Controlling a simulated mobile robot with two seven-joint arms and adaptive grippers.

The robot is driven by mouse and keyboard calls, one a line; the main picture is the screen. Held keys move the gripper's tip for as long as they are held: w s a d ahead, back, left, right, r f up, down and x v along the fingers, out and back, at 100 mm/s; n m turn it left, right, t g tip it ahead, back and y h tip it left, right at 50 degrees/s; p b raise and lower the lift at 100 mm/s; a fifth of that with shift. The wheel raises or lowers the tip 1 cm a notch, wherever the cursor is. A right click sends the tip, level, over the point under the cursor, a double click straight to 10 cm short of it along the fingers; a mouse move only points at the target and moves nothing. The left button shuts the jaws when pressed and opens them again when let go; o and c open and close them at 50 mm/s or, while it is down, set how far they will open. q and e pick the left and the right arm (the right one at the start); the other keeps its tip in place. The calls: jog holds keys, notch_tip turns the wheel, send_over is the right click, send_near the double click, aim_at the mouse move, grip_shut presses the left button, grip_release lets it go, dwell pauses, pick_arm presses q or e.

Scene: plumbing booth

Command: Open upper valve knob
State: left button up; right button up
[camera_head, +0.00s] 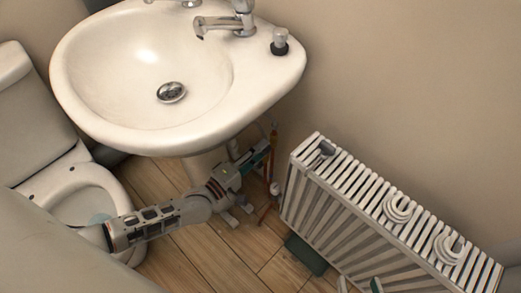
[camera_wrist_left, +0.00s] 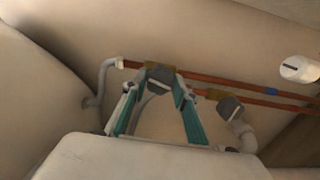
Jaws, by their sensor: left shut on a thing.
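Two dark grey valve knobs show in the left wrist view on copper pipes with brass fittings. One knob (camera_wrist_left: 161,74) sits between the teal fingers of my left gripper (camera_wrist_left: 157,88), which is shut on it. The other knob (camera_wrist_left: 229,106) is to the right and lower in that picture, outside the fingers. In the head view, my left gripper (camera_head: 262,153) reaches under the sink to the pipes, and the knobs are too small or hidden to make out. Teal and grey parts of my right gripper (camera_head: 362,285) show at the bottom edge; its opening is unclear.
The white sink (camera_head: 110,125) overhangs my left arm. A white radiator (camera_head: 350,215) stands close to the right of the pipes (camera_head: 273,135), and a toilet (camera_head: 75,185) stands at left. A white cylindrical piece (camera_wrist_left: 300,69) shows right in the wrist view. Wooden floor (camera_head: 215,255) is partly clear.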

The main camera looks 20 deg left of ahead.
pick_arm(q)
jog(key=shift+f+n, duration=0.1)
jog(key=shift+n, duration=1.2)
pick_arm(e)
jog(key=shift+w+a+r, duration=0.1)
jog(key=shift+w+r, duration=0.25)
jog(key=shift+r, duration=0.15)
jog(key=shift+s+f, duration=0.15)
jog(key=shift+f, duration=0.05)
pick_arm(q)
jog(key=o, duration=1.1)
pick_arm(e)
jog(key=shift+s+f, duration=0.15)
pick_arm(q)
jog(key=v, duration=1.2)
